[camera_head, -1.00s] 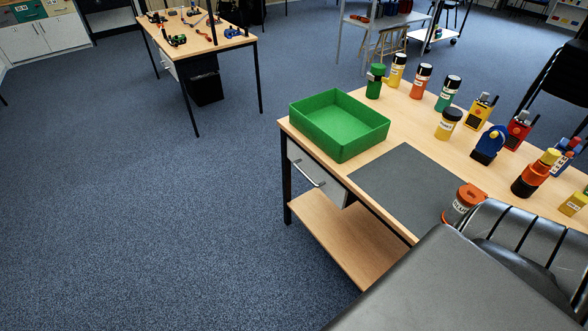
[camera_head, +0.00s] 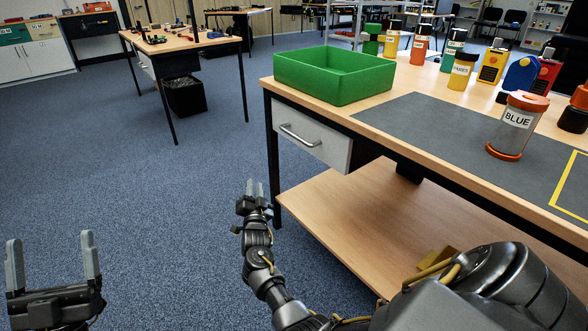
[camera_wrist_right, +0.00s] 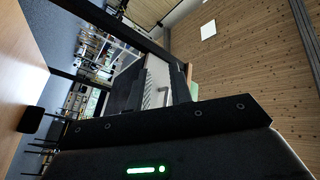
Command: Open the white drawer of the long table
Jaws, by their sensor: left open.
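The white drawer (camera_head: 325,148) hangs under the top of the long table (camera_head: 500,190), at its left end, and looks closed. Its front has a silver bar handle (camera_head: 300,136). My left gripper (camera_head: 52,262) is at the lower left of the head view, over the floor and well apart from the drawer. Its two fingers stand apart and hold nothing. My right gripper (camera_head: 253,188) is left of the table leg, below and left of the handle, and apart from it. Its fingers are seen close together, so I cannot tell its opening. The dark, tilted right wrist view does not settle it.
A green tray (camera_head: 335,72) stands on the tabletop above the drawer. A jar marked BLUE (camera_head: 516,128) stands on a grey mat, with several bottles behind it. A wooden lower shelf (camera_head: 370,225) lies below the drawer. The floor (camera_head: 130,200) left of the table is clear.

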